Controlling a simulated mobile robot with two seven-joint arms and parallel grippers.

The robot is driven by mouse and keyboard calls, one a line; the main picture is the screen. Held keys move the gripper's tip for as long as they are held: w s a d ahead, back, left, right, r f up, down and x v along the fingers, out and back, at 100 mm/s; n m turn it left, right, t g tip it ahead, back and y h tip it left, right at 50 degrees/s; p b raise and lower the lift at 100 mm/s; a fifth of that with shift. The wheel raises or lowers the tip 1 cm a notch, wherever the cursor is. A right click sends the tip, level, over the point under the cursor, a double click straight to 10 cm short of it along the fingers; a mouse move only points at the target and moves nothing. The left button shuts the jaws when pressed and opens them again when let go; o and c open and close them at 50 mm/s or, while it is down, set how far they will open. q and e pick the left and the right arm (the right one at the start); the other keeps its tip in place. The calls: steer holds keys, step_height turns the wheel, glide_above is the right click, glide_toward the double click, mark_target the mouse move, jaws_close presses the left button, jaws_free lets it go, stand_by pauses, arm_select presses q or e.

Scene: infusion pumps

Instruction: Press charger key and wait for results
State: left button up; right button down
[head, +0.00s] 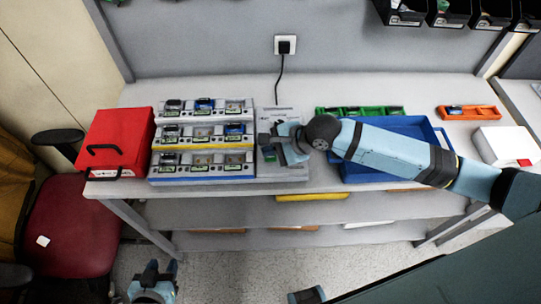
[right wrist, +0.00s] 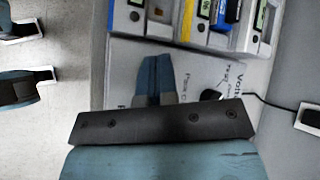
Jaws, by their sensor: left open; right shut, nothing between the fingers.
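A flat light-grey charger board (head: 288,114) lies on the table right of the pump racks, with a cable running up to a wall socket. Its white face with printed text also shows in the right wrist view (right wrist: 205,72). My right gripper (head: 272,142) is over the board with its fingers shut and nothing between them. In the right wrist view the fingertips (right wrist: 154,62) lie against the printed face; I cannot tell whether they touch it. The key and any result display are hidden or too small to read. My left gripper (head: 162,270) is open and empty, low at the bottom left, away from the table.
Racks of small pumps (head: 203,138) stand left of the board, beside a red case (head: 116,141). A blue tray (head: 398,123) lies under my right forearm, with a green tray (head: 360,110) behind. An orange tray (head: 468,112) and white box (head: 507,146) are further right.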

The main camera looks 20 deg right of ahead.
stand_by(0.3)
steer(key=shift+f+p, duration=0.35)
steer(key=shift+p, duration=0.2)
steer(key=shift+f, duration=0.45)
stand_by(0.7)
steer(key=shift+r+p, duration=0.8)
steer(key=shift+p, duration=0.65)
